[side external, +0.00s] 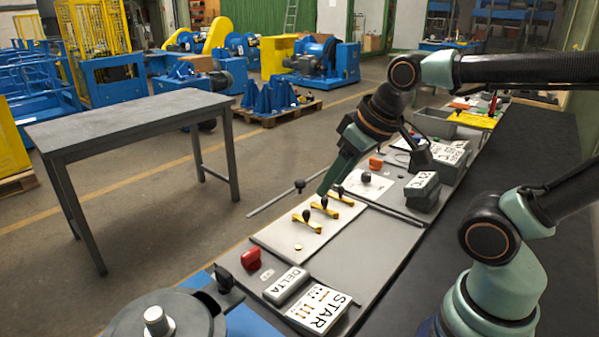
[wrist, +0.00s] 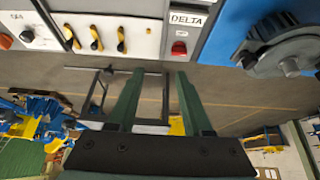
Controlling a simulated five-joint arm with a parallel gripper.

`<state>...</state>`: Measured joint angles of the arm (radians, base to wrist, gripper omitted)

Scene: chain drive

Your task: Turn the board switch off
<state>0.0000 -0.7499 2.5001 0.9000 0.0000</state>
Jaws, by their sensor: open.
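My gripper (side external: 328,186) hangs over the board's far part, close to the black-knobbed brass links (side external: 306,220), and apart from the red switch. In the wrist view my gripper (wrist: 158,76) has two green fingers spread with nothing between them. A second red-orange switch (side external: 376,163) sits on the farther panel.
The DELTA block (side external: 286,286) and STAR block (side external: 318,308) lie near the red switch. A round grey machine part (side external: 165,318) stands at the near left. A grey table (side external: 130,117) stands apart.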

